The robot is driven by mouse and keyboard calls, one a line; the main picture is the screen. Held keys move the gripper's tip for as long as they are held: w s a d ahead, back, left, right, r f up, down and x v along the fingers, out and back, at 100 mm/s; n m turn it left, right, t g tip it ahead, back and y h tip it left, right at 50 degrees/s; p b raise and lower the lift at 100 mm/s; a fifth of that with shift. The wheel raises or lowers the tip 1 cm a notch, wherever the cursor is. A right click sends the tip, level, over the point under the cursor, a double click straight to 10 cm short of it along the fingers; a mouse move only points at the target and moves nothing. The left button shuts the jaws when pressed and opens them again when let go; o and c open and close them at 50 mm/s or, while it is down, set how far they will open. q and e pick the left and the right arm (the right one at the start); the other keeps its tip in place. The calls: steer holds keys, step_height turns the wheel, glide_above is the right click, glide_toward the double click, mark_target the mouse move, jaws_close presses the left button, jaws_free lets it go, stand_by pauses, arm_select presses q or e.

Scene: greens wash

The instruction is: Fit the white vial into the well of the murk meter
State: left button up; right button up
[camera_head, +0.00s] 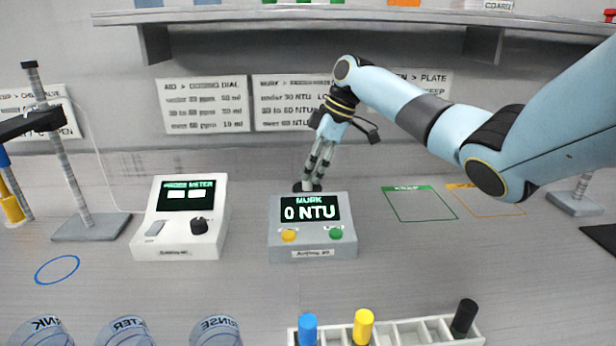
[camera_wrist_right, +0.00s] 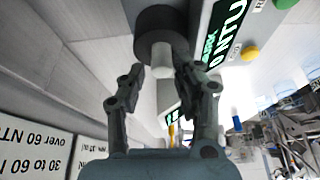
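The murk meter (camera_head: 312,246) is a grey box with a screen reading 0 NTU, at the middle of the bench. Its dark round well (camera_wrist_right: 160,22) is at its back, and shows in the head view (camera_head: 298,187) too. The white vial (camera_wrist_right: 162,56) stands at the well with the dark ring around its far end; how deep it sits I cannot tell. My right gripper (camera_wrist_right: 161,72) reaches down over it, also in the head view (camera_head: 314,177). Its fingers are on either side of the vial, with narrow gaps showing. My left gripper is out of view.
A white meter (camera_head: 180,240) stands left of the murk meter. A rack (camera_head: 408,334) with blue, yellow and black-capped vials is at the front. Several round lids line the front left. A shelf (camera_head: 300,17) overhangs the back. Green and orange outlined areas at right are clear.

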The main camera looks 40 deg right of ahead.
steer(key=v, duration=0.5)
steer(key=shift+s+r, duration=0.1)
steer(key=shift+r, duration=0.3)
steer(key=shift+a+f, duration=0.1)
